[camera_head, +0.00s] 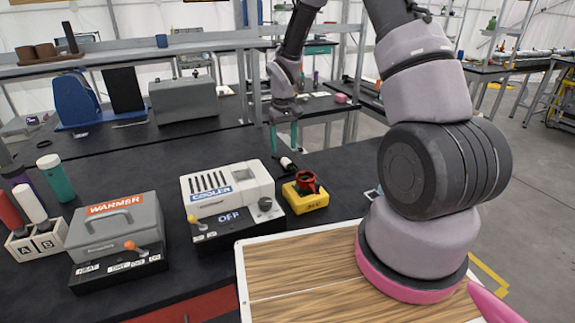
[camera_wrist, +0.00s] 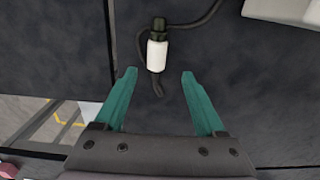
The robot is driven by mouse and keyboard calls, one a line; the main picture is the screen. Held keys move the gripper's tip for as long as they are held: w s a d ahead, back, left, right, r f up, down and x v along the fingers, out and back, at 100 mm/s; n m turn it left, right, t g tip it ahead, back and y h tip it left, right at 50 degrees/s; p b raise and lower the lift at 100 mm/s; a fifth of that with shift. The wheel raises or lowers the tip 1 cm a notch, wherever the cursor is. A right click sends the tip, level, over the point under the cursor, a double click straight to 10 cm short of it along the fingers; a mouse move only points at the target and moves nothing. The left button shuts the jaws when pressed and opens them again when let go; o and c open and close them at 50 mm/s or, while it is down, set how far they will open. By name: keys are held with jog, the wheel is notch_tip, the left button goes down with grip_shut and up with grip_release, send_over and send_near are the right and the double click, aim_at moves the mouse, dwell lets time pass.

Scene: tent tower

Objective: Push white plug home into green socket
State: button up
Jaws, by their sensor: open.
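The white plug (camera_wrist: 157,56) lies on the dark bench top, with a black cable curling from its lower end. A very dark, greenish connector (camera_wrist: 158,27) sits at its upper end, with another cable running off to the right; it may be the green socket. I cannot tell how far the plug sits in it. In the head view the plug (camera_head: 287,162) shows small, below my gripper (camera_head: 283,148). My gripper is open and empty, its teal fingers pointing down. In the wrist view my gripper (camera_wrist: 159,74) has its fingertips on either side of the plug's lower end, apart from it.
A seam crosses the bench. Dark bench top behind the cooler is clear.

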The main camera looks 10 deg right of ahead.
aim_at(286, 159)
jog(key=shift+d+f, duration=0.15)
jog(key=shift+f, duration=1.4)
jog(key=shift+d+f, duration=0.15)
jog(key=shift+f, duration=1.35)
grip_shut()
